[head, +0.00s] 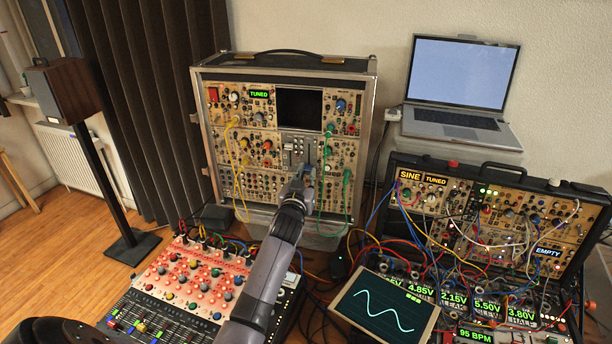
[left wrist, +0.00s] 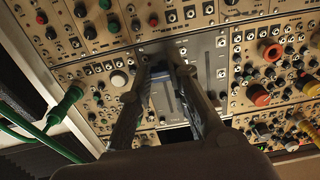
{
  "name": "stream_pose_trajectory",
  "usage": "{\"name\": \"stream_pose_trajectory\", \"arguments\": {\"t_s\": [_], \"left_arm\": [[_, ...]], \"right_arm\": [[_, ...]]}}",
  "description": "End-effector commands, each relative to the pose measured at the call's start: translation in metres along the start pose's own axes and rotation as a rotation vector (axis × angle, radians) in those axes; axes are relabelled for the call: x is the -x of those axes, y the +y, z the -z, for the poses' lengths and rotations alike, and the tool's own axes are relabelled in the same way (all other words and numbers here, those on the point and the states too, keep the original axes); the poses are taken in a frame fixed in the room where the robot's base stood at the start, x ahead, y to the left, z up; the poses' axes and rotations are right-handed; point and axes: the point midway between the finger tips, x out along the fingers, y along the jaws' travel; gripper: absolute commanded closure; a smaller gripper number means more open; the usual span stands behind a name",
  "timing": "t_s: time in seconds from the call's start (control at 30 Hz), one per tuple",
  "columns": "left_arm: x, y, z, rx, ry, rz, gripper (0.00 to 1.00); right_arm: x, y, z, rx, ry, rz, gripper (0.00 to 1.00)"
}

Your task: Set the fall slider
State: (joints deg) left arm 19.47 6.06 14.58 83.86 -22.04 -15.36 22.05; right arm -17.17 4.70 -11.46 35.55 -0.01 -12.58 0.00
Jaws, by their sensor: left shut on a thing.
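The grey slider panel (head: 287,149) sits in the middle of the tall modular case, with several upright slots and pale caps. It also shows in the left wrist view (left wrist: 206,72). My left gripper (head: 301,172) reaches up to the lower right part of this panel. In the left wrist view its two fingers (left wrist: 167,73) are shut on a slider cap at the panel. The fingers hide most of the cap, and the labels are too small to read, so I cannot tell which slider it is. My right gripper is not in view.
Green cables (head: 346,188) hang right of my gripper and yellow cables (head: 238,175) hang left of it. A red-topped mixer (head: 190,270) stands at the front left. A scope screen (head: 385,306) and an open synth case (head: 470,215) stand at the right, with a laptop (head: 458,82) behind.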

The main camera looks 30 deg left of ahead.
Motion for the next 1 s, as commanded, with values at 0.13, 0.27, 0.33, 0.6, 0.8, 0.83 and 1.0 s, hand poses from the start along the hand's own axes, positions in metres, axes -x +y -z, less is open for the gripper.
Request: {"name": "stream_pose_trajectory", "arguments": {"t_s": [0.13, 0.27, 0.33, 0.6, 0.8, 0.83, 1.0], "left_arm": [[0.0, 0.0, 0.0, -0.001, 0.0, -0.001, 1.0], [0.0, 0.0, 0.005, -0.001, 0.0, 0.0, 1.0], [0.0, 0.0, 0.013, -0.001, 0.001, 0.0, 1.0], [0.0, 0.0, 0.064, 0.0, 0.002, 0.001, 1.0], [0.0, 0.0, 0.071, -0.002, 0.002, 0.001, 1.0], [0.0, 0.0, 0.071, -0.001, 0.003, 0.001, 1.0], [-0.001, 0.0, 0.072, -0.001, 0.007, 0.001, 1.0]], "right_arm": [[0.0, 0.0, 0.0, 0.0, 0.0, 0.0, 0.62], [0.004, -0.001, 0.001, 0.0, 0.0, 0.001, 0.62], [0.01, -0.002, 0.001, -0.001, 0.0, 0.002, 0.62], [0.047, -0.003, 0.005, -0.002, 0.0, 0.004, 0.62], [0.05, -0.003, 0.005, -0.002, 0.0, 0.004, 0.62], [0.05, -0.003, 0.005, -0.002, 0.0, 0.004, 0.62], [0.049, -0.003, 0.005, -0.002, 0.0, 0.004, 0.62]]}}
